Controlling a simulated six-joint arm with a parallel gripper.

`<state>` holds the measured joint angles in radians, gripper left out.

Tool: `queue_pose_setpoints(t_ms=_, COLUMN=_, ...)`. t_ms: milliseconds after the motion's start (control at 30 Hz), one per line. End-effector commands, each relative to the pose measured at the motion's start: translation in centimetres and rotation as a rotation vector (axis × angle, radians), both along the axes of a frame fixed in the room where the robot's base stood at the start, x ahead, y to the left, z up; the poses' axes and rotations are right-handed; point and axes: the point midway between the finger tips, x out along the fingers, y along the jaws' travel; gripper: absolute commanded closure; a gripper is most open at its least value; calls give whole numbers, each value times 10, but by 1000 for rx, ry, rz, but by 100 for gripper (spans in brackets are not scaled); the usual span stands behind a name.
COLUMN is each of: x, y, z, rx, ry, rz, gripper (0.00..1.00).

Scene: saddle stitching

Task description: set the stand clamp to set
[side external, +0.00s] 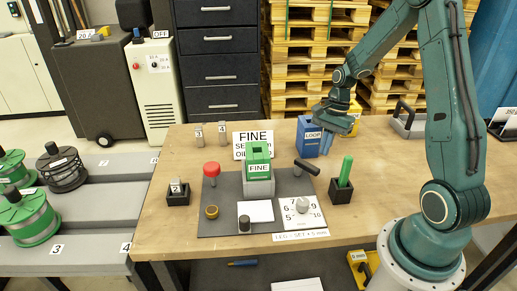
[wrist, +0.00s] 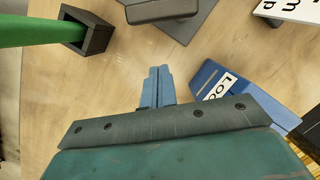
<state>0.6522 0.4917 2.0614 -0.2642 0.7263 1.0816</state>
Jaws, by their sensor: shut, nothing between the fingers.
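A green block marked FINE (side external: 259,168) sits in a grey holder on a dark mat (side external: 226,222). A black bar handle (side external: 306,167) stands at the mat's right rear, and a red knob (side external: 211,169) at its left rear. No part reads as the stand clamp, so I cannot tell which it is or its setting. The black handle is also partly in the wrist view (wrist: 163,10), cut by the top edge. My gripper (side external: 326,146) is shut and empty, above the table right of the black handle. Its blue fingers show in the wrist view (wrist: 158,72).
A blue LOOP box (side external: 308,136) stands close beside my fingers. A green stick (side external: 346,171) stands in a black cup (side external: 340,191). A white dial (side external: 301,212) lies at the mat's front right. A FINE sign (side external: 253,137) stands behind. The table's right side is mostly clear.

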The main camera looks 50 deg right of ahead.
Motion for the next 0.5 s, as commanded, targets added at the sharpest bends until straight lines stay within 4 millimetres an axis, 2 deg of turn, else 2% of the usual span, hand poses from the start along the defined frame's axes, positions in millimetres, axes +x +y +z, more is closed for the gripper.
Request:
queue_pose_setpoints(t_ms=300, x=-1, y=-13, z=52, rx=-3, ry=-4, rz=-2, gripper=100)
queue_pose_setpoints(t_ms=500, x=-1, y=-19, z=75, rx=-2, ry=-1, rz=-2, gripper=100)
